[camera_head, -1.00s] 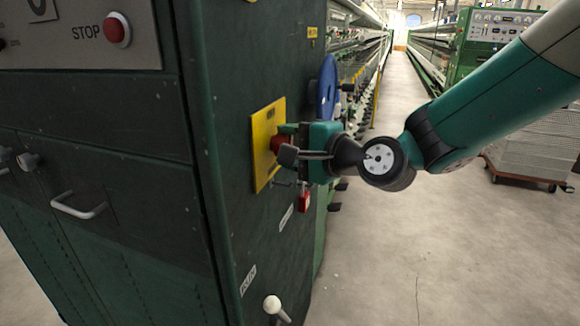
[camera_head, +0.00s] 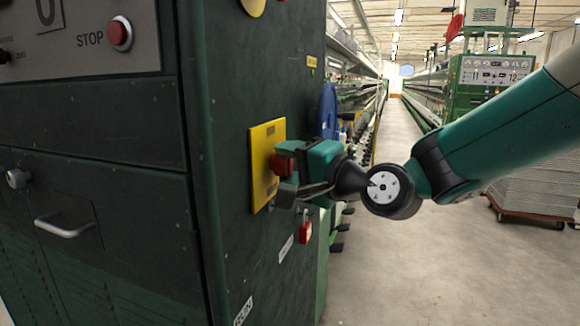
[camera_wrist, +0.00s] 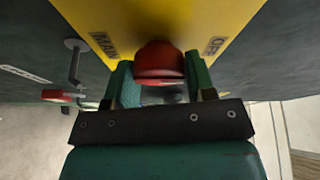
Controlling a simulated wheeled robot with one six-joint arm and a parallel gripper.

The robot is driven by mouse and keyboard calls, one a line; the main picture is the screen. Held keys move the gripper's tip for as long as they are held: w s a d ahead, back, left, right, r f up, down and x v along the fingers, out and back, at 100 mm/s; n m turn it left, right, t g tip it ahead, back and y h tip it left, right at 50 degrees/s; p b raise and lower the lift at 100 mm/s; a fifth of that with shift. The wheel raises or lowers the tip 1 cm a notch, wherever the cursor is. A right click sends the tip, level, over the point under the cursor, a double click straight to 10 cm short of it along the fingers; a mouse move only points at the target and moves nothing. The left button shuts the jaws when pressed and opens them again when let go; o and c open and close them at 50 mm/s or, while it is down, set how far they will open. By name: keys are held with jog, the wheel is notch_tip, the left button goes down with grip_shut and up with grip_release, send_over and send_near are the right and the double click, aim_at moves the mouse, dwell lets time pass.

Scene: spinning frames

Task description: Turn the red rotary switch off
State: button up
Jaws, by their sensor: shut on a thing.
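The red rotary switch (camera_head: 279,165) sticks out of a yellow plate (camera_head: 264,136) on the side of the dark green machine cabinet. My gripper (camera_head: 286,170) is at the switch, its fingers on either side of the red knob. In the wrist view, the red knob (camera_wrist: 160,62) sits between the two fingers of my gripper (camera_wrist: 160,82), shut on it. The yellow plate (camera_wrist: 150,18) carries a label reading MAIN at left and one reading OFF (camera_wrist: 215,46) at right. The fingers hide part of the knob, and its exact pointing direction cannot be told.
A red STOP button (camera_head: 119,34) and a drawer handle (camera_head: 64,228) are on the cabinet front. A blue wheel (camera_head: 327,112) stands behind the gripper. The aisle floor at right is clear up to a cart (camera_head: 530,216).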

jog(key=o, duration=0.9)
jog(key=shift+d, duration=0.1)
jog(key=b+v, duration=0.5)
jog(key=v, duration=1.2)
jog(key=shift+s+f, duration=0.1)
jog(key=shift+s, duration=0.1)
